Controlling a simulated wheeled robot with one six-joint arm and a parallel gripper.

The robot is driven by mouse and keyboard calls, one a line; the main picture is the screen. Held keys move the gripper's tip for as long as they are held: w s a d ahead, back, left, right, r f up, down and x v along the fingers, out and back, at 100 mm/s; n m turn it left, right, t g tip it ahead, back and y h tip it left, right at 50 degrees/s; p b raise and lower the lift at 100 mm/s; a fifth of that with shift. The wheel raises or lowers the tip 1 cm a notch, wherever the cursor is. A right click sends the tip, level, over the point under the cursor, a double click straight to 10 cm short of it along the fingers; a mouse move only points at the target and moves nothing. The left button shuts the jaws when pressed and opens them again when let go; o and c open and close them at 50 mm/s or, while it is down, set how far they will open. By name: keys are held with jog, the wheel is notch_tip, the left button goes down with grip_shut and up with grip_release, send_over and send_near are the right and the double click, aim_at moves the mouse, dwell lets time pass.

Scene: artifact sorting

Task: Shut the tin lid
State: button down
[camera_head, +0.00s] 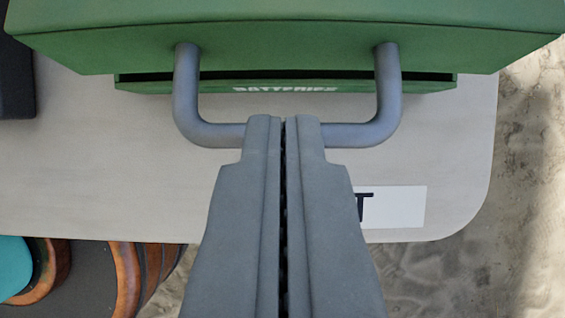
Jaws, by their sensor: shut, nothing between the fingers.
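The tin is green, with its lid (290,45) at the top of the view, jutting out over the tin's front wall (420,86), where the word "BATTERIES" shows partly. A dark band lies between the lid and the front wall. A grey U-shaped handle (386,90) sticks out from the lid towards me. My gripper (283,120) is shut and empty, its fingertips overlapping the middle of the handle's bar. I cannot tell whether they touch it or are above it. The inside of the tin is hidden.
The tin stands on a pale table (90,170) with a rounded right corner. A white label (395,206) with a black letter lies near its front edge. A dark object (15,75) is at the left edge. Brown curved pieces (125,280) and a teal round thing (12,268) are lower left.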

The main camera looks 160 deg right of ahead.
dwell(0.4)
notch_tip(320, 180, up, 13)
jog(key=g+h, duration=0.1)
jog(key=g, duration=0.1)
jog(key=x, duration=0.3)
jog(key=s+x, duration=0.1)
jog(key=x, duration=0.7)
jog(key=shift+s+d+f, duration=0.35)
jog(key=shift+d, duration=0.05)
jog(key=shift+s+d+f, duration=0.15)
jog(key=shift+s+f, duration=0.15)
jog(key=shift+f, duration=0.4)
